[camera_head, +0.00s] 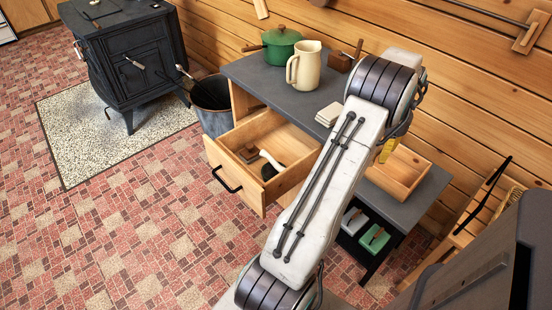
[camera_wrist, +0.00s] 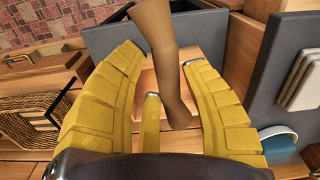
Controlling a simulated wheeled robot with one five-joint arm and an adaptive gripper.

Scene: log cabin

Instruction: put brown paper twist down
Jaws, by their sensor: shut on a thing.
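The brown paper twist (camera_wrist: 165,65) is a long, slightly bent brown piece in the wrist view, running from the top edge down between my yellow fingers. My gripper (camera_wrist: 163,57) is shut on it; the exact contact is partly hidden. In the head view only a bit of my yellow gripper (camera_head: 387,151) shows beyond my arm, above the open wooden tray (camera_head: 413,184) on the lower grey shelf. The twist cannot be made out there. Pale wood shows behind the twist in the wrist view.
The grey counter (camera_head: 265,78) holds a green pot (camera_head: 281,46), a cream jug (camera_head: 306,66) and a stack of pale coasters (camera_head: 329,114). A wooden drawer (camera_head: 228,172) stands open. A basket (camera_wrist: 30,115) shows at left in the wrist view.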

